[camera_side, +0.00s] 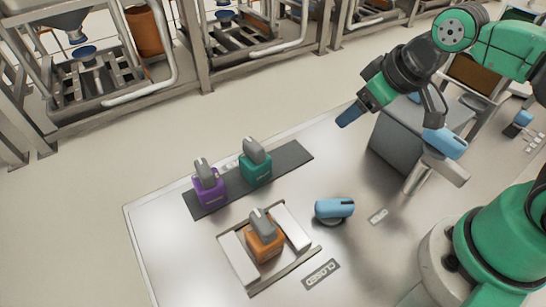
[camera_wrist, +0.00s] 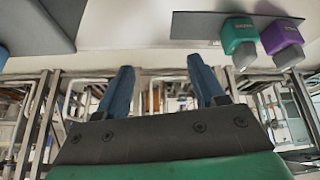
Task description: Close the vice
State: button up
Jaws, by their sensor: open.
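The vice has two pale jaw blocks (camera_side: 292,226), one on each side of an orange bin (camera_side: 264,247) with a grey top; small gaps seem to show between blocks and bin. A blue handle (camera_side: 334,208) sits on a round base right of the vice, its long side roughly level in the side view. A "CLOSED" label (camera_side: 321,274) lies below it and another small label (camera_side: 378,215) to its right. My gripper (camera_side: 350,115) is above the table's back edge, up and right of the handle, open and empty. Its two blue fingers stand apart in the wrist view (camera_wrist: 160,66).
A purple bin (camera_side: 208,188) and a teal bin (camera_side: 255,167) stand on a dark strip (camera_side: 293,154) behind the vice. A grey box (camera_side: 395,145) stands to the right, with another blue handle-like part (camera_side: 445,143) near it. Table space around the blue handle is clear.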

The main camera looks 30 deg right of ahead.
aim_at(337, 203)
jog(key=s+a+f+n+g, duration=0.1)
jog(key=s+a+n, duration=0.1)
jog(key=n, duration=0.1)
jog(key=s+a+f+n+g, duration=0.1)
jog(key=s+a+n+g, duration=0.1)
jog(key=a+n, duration=0.1)
jog(key=s+a+f+n+g, duration=0.2)
jog(key=n, duration=0.1)
jog(key=shift+a, duration=0.4)
jog(key=shift+s+a+f+n+g+h, duration=0.1)
jog(key=shift+s+a+n+g+h, duration=0.05)
jog(key=shift+s+n+g+h, duration=0.2)
jog(key=shift+f, duration=2.7)
grip_shut()
